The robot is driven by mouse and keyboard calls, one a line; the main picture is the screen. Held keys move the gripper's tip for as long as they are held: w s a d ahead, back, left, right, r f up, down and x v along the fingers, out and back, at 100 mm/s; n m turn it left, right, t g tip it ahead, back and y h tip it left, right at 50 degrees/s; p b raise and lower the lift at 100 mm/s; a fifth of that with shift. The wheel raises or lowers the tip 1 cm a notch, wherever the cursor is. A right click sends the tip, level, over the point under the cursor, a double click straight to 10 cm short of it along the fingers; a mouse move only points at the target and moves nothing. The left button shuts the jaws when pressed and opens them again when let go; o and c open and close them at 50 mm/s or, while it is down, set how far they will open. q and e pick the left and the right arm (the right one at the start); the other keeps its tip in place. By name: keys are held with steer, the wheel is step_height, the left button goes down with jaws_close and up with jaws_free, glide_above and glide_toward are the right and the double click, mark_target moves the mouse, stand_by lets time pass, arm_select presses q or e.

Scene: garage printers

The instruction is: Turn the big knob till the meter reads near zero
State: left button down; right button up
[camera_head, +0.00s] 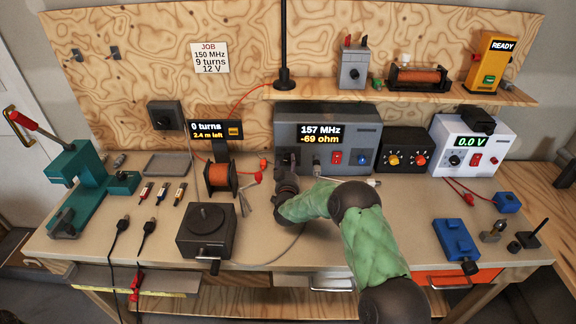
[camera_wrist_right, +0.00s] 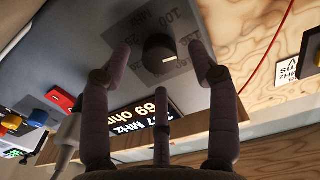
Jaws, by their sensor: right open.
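The grey meter box (camera_head: 367,128) stands at the back middle of the bench. Its screen (camera_head: 318,134) reads 157 MHz and -69 ohm. The big knob (camera_wrist_right: 160,52) is black with a white mark and sits on the box's front panel in the right wrist view. My right gripper (camera_head: 288,170) is in front of the left part of that panel and covers much of the knob there. In the right wrist view its fingers (camera_wrist_right: 160,68) are open, one to each side of the knob and a third below it, with visible gaps. My left gripper is not in view.
A smaller black cable-fitted part (camera_head: 316,163) and blue and red switches (camera_head: 350,158) sit right of the gripper. A copper wire spool (camera_head: 220,176) and a dark crank box (camera_head: 206,230) stand left. A black knob box (camera_head: 404,149) stands right.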

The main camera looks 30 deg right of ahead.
steer(key=shift+x, duration=0.75)
steer(key=shift+c, duration=0.3)
steer(key=c, duration=1.1)
